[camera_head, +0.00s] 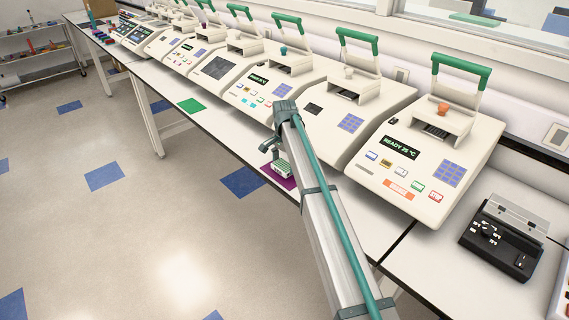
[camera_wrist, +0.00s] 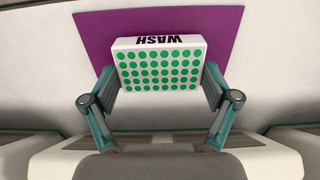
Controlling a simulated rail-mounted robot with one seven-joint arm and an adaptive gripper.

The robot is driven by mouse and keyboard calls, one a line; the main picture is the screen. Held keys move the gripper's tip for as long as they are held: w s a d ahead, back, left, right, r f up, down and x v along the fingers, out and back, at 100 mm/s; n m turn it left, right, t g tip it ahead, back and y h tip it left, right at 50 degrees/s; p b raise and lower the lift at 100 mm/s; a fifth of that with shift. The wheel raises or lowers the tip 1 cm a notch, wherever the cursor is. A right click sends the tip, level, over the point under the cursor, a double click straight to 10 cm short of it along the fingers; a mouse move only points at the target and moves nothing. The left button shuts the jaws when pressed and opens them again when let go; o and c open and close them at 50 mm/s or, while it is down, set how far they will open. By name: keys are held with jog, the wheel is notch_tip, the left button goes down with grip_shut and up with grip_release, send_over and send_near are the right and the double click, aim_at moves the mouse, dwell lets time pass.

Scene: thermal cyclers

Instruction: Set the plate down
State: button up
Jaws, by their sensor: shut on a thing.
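The plate (camera_wrist: 160,67) is a white block with rows of green wells and the word WASH on one side. It lies between the two fingers of my gripper (camera_wrist: 159,95) in the wrist view, and the fingers are shut on its two ends. A purple mat (camera_wrist: 94,38) shows beneath and around the plate on the bench. In the head view the plate (camera_head: 281,170) is at or just over the purple mat (camera_head: 286,182), below my gripper (camera_head: 277,159). I cannot tell whether the plate touches the mat.
Several thermal cyclers with open lids line the back of the bench, including one reading READY 25 °C (camera_head: 402,147). A green mat (camera_head: 190,105) lies farther left on the bench. A black device (camera_head: 503,236) stands at the right. The bench's front edge runs close to the purple mat.

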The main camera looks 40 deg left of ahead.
aim_at(284, 165)
jog(key=shift+f, duration=0.4)
jog(key=shift+f, duration=0.1)
jog(key=o, duration=0.9)
jog(key=shift+f, duration=0.1)
notch_tip(284, 165, up, 12)
jog(key=b, duration=0.3)
jog(key=shift+r, duration=0.2)
